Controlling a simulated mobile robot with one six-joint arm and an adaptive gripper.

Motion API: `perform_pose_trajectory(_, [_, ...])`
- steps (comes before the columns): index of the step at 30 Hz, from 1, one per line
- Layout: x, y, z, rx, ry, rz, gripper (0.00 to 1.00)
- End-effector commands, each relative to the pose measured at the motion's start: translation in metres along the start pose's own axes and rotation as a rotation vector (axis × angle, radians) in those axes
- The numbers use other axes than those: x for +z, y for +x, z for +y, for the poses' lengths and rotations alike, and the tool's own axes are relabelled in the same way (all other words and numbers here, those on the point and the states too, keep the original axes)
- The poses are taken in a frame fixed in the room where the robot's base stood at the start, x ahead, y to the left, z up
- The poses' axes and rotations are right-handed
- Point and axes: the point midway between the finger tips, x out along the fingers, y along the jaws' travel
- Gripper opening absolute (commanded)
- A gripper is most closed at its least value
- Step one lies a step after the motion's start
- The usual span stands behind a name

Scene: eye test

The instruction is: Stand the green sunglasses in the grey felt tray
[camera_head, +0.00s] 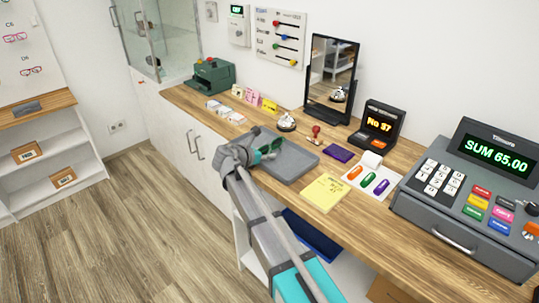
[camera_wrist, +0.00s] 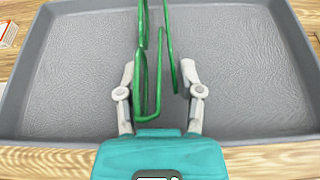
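The grey felt tray (camera_head: 297,160) lies on the wooden counter; in the wrist view its floor (camera_wrist: 245,70) fills most of the picture. The green sunglasses (camera_head: 272,147) are at the tray's left part, partly hidden by my gripper. In the wrist view, thin green frame parts (camera_wrist: 160,70) run between my fingers and out of the top edge; the lenses are not seen there. My gripper (camera_head: 259,153) is over the tray. In the wrist view its fingers (camera_wrist: 158,72) stand apart on both sides of the green frame, with a small gap visible on each side.
A yellow notepad (camera_head: 324,193), a purple case (camera_head: 339,153) and a white sheet with coloured cases (camera_head: 372,183) lie right of the tray. A bell (camera_head: 286,122) and red stamp (camera_head: 316,132) stand behind it.

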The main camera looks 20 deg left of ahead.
Motion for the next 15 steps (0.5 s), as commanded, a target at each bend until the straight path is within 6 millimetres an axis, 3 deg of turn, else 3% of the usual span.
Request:
perform_pose_trajectory(1, [0.0002,-0.0001,0.0,0.0,0.0,0.001,0.6])
perform_pose_trajectory(5, [0.0002,-0.0001,0.0,0.0,0.0,0.001,0.81])
perform_pose_trajectory(15, [0.0004,0.0,0.0,0.0,0.0,0.0,0.81])
